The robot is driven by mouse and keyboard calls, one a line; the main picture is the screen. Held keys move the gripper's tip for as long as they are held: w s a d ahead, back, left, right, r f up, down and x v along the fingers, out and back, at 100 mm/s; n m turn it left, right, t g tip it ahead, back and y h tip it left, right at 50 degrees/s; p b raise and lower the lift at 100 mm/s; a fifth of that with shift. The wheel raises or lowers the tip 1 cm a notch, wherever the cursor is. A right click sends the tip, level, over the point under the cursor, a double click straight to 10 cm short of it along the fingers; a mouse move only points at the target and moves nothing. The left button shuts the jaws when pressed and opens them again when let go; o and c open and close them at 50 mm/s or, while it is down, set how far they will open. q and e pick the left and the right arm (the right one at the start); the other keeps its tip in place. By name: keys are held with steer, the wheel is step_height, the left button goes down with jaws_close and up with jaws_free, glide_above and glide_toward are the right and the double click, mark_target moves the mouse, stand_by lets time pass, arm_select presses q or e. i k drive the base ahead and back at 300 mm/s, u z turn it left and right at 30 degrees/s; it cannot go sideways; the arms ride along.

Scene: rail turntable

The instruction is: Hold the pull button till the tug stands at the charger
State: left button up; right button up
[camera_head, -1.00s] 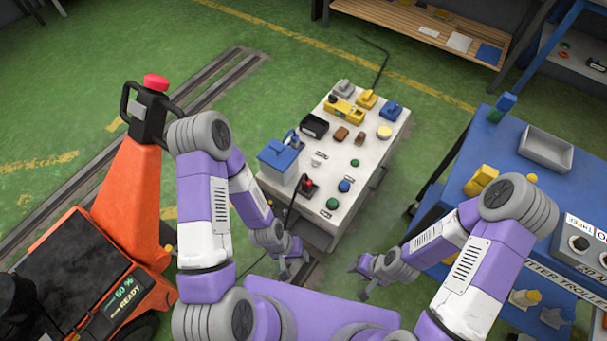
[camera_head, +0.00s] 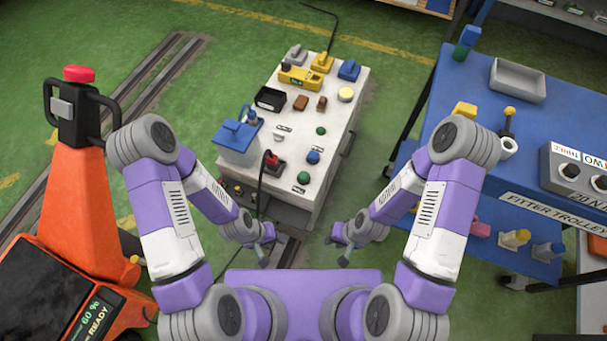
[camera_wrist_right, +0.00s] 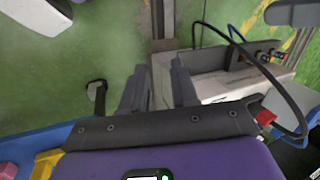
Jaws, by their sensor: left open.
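The orange tug (camera_head: 80,205) with a black handle and red top stands at the left; its display reads 60 % and READY. A pale control cart (camera_head: 325,145) stands ahead in the middle. Its top carries a blue button (camera_head: 313,157), green buttons (camera_head: 303,177) and a red-topped control (camera_head: 271,160); their labels are too small to read, so I cannot tell which is the pull button. My left gripper (camera_head: 266,246) is open and empty before the cart's near end. My right gripper (camera_head: 337,250) is open and empty to its right; its fingers show apart in the right wrist view (camera_wrist_right: 157,88). No charger is identifiable.
A blue trolley (camera_head: 425,135) marked FITTER TROLLEY stands at the right with a grey tray (camera_head: 518,80) and a control box (camera_head: 577,175). Floor rails (camera_head: 150,85) run between tug and cart. Green floor is free between cart and trolley.

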mark_target(304, 176)
steer(key=k, duration=1.2)
steer(key=u, duration=0.8)
steer(key=i, duration=1.55)
steer(key=z, duration=0.5)
